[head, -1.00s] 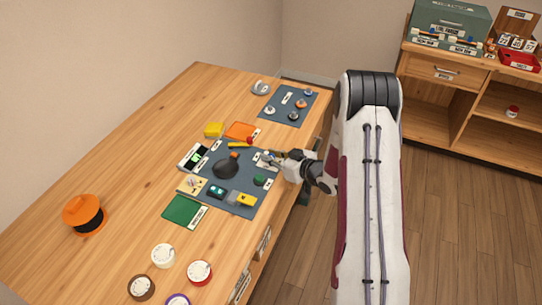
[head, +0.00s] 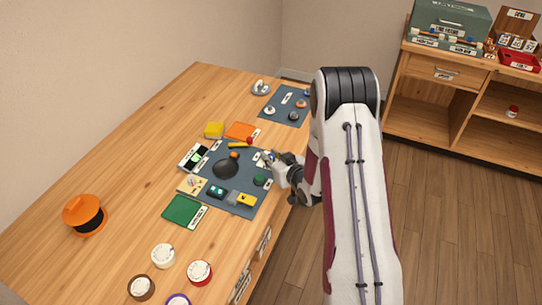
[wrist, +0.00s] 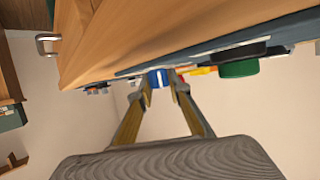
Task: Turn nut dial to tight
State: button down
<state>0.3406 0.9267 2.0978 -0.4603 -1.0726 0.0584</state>
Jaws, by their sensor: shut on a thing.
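My gripper (head: 270,158) is at the right edge of the grey-blue mat (head: 246,177) on the table in the head view. In the wrist view my gripper (wrist: 160,80) has its fingertips on both sides of a small blue and white piece (wrist: 157,78), and is shut on it. This piece appears to be the nut dial. Its marks and pointer are hidden or too small to read.
A dark dome (head: 226,168) and several small controls share the mat. A second mat (head: 280,104) with knobs lies farther back. An orange and black round thing (head: 84,215) stands at the left, and several round dials lie at the front.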

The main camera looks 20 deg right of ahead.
jog(key=shift+w+m+h, duration=0.1)
jog(key=shift+m+h, duration=0.6)
jog(key=shift+h, duration=0.2)
jog(key=c, duration=1.8)
grip_release()
jog(key=shift+c, duration=0.2)
jog(key=shift+s, duration=0.2)
jog(key=shift+v, duration=5.85)
